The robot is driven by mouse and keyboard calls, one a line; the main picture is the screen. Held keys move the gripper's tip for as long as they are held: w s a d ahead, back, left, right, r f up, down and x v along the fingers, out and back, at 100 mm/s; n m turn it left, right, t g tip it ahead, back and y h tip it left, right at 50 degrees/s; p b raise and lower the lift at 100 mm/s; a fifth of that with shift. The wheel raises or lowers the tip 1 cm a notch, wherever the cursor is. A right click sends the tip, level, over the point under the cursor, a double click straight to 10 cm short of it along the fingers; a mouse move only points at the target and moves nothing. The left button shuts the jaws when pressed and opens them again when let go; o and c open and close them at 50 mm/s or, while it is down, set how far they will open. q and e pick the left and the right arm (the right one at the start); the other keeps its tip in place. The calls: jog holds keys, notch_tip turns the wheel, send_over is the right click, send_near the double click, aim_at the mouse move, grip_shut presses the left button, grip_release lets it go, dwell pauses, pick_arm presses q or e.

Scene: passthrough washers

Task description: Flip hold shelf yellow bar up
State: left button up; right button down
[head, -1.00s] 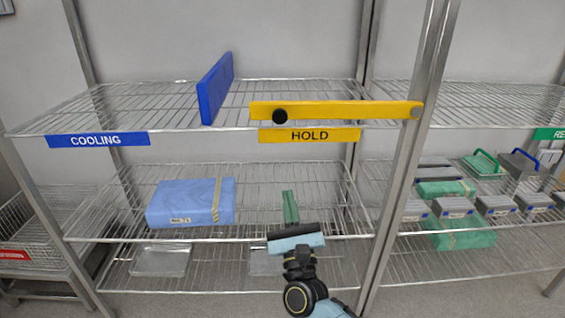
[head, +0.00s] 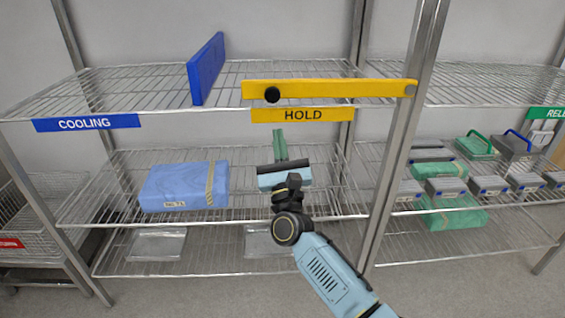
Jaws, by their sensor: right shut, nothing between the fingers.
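The yellow bar (head: 340,89) lies level across the front of the upper shelf, above the yellow HOLD label (head: 302,115). A black knob (head: 272,94) is on its left end, and its right end meets the metal post at a round pivot. My right gripper (head: 279,136) is shut and empty, with its green fingers pointing up and away. It is below the HOLD label and left of the post, apart from the bar and the knob. My left gripper is not in view.
A blue upright panel (head: 206,69) stands on the upper shelf above the COOLING label (head: 86,123). A blue wrapped pack (head: 184,187) lies on the middle shelf at left. Grey boxes and green packs (head: 455,218) fill the right bay. A metal post (head: 405,145) stands right of my arm.

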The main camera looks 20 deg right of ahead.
jog(key=shift+w+r+p, duration=0.1)
jog(key=shift+w+r, duration=0.25)
jog(key=shift+r, duration=0.45)
jog(key=shift+w+r+p, duration=0.1)
jog(key=shift+w+r, duration=0.2)
jog(key=shift+r, duration=0.55)
jog(key=shift+w+r+p, duration=0.1)
jog(key=shift+w+r, duration=0.25)
jog(key=shift+r, duration=0.45)
jog(key=shift+r, duration=0.1)
